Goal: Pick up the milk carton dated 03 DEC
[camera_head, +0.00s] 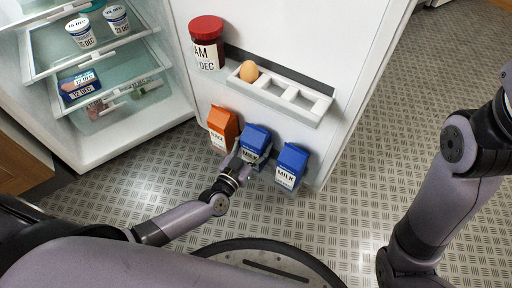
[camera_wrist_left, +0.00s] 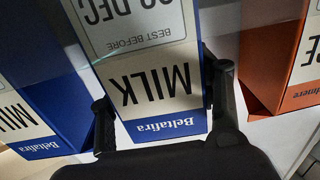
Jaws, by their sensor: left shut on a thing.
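A blue and white milk carton (camera_head: 255,142) stands in the fridge door's lower shelf, between an orange carton and another blue milk carton (camera_head: 291,166). In the left wrist view the middle carton (camera_wrist_left: 158,112) shows MILK, BEST BEFORE and a date ending in DEC, upside down and cut off at the top edge; the day number is not fully readable. My left gripper (camera_head: 240,160) is shut on this middle carton, with one finger on each side of it (camera_wrist_left: 158,100). The other milk carton's date is too small to read. My right arm shows at the right, but its gripper is out of frame.
The orange juice carton (camera_head: 222,127) stands close on the left of the held carton. A red-lidded jar (camera_head: 207,42) and an egg (camera_head: 249,71) in a holder (camera_head: 279,94) sit higher on the open door. Fridge shelves hold yogurt cups (camera_head: 81,33). The patterned floor (camera_head: 380,110) is clear.

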